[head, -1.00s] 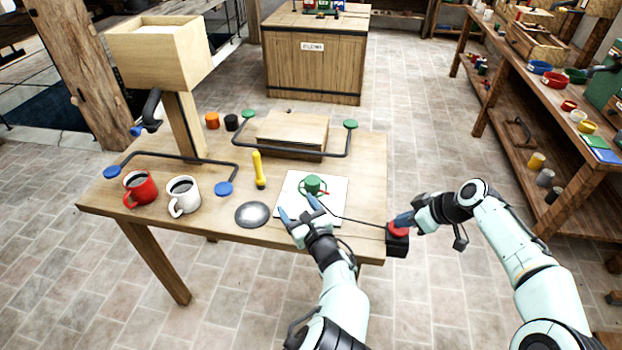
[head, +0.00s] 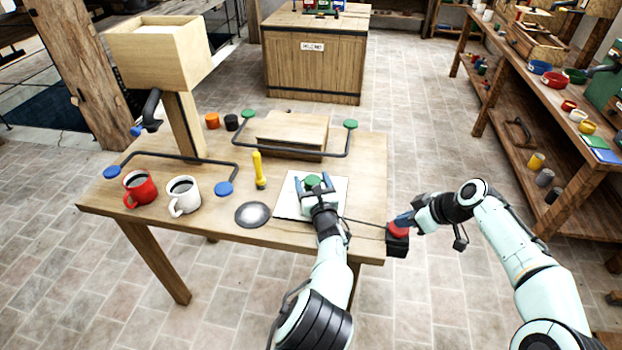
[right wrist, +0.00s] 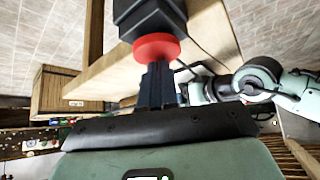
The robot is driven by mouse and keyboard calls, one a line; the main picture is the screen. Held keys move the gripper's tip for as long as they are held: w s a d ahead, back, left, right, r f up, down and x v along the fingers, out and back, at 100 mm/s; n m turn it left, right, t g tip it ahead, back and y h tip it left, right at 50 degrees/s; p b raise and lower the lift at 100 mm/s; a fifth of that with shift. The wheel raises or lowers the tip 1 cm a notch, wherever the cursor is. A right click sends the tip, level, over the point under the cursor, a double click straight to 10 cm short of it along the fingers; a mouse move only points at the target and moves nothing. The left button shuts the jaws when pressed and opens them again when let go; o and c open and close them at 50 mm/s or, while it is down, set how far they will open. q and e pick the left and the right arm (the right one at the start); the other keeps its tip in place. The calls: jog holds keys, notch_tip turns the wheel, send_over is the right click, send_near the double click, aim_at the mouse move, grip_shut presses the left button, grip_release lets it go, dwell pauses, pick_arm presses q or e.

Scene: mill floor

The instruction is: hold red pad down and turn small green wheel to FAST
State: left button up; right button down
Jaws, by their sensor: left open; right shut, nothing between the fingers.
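The small green wheel (head: 313,180) stands on a white plate (head: 290,205) near the table's right front. My left gripper (head: 312,187) is open, its two blue fingers on either side of the wheel. I cannot tell whether they touch it. The red pad (head: 398,231) sits on a black box (head: 397,247) at the table's front right corner. My right gripper (head: 404,219) is shut and empty, its fingertips against the pad. The right wrist view shows the fingers (right wrist: 157,85) meeting the pad (right wrist: 157,47). I cannot tell how far the pad is pressed. The wheel's markings are not readable.
A yellow-handled tool (head: 259,170), a grey disc (head: 253,214), a white mug (head: 184,195) and a red mug (head: 139,188) are left of the plate. A dark bar with green ends (head: 290,152) lies behind it. A cable runs from plate to box.

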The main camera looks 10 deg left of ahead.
pick_arm(q)
jog(key=shift+w+a, duration=0.3)
jog(key=shift+w, duration=0.35)
jog(key=shift+c, duration=0.3)
jog(key=c, duration=0.9)
jog(key=shift+r, duration=0.1)
jog(key=n+g+y, duration=0.1)
jog(key=n+y, duration=0.1)
jog(key=shift+a+y, duration=0.1)
jog(key=shift+y, duration=0.3)
jog(key=shift+s+a+n+g+y, duration=0.15)
jog(key=shift+n+g+y, duration=0.95)
jog(key=shift+g+y, duration=0.25)
